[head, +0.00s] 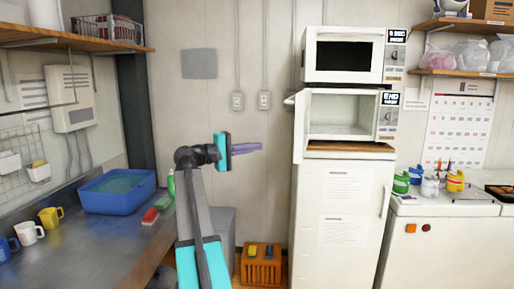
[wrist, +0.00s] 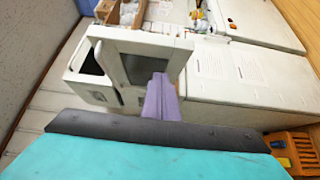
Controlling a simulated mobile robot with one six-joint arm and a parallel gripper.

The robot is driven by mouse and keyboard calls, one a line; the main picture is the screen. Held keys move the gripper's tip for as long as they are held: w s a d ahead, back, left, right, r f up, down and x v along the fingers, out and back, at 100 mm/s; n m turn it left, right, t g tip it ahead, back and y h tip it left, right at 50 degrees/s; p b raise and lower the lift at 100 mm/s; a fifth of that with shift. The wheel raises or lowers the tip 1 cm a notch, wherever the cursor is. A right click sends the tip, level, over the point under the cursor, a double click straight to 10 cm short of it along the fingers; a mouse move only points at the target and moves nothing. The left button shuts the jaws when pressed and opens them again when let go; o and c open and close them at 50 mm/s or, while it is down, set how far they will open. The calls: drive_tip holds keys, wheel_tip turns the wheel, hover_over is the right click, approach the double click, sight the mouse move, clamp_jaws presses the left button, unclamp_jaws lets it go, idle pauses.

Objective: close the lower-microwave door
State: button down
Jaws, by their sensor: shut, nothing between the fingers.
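The lower microwave (head: 341,141) stands on the white fridge, with its pale empty cavity exposed. Its door (head: 300,126) is open, hinged at the left and swung out toward the room, seen nearly edge-on. In the wrist view the door (wrist: 119,45) shows as a pale frame around a grey window. My gripper (head: 260,147) is shut and empty, its purple fingers pointing right, left of the door and a little below its middle in the head view. In the wrist view the fingertips (wrist: 160,78) overlap the door's lower right part. I cannot tell whether they touch it.
The upper microwave (head: 342,56) sits above with its door shut. The fridge (head: 337,220) is below. A metal counter (head: 85,245) with a blue basin (head: 117,192) lies left. An orange crate (head: 261,269) is on the floor.

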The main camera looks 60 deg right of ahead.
drive_tip(key=s+d+p, duration=0.3)
drive_tip(key=s+d, duration=0.4)
drive_tip(key=s, duration=0.1)
drive_tip(key=shift+s+d, duration=0.3)
drive_tip(key=shift+d, duration=0.1)
idle(0.4)
drive_tip(key=shift+s, duration=0.1)
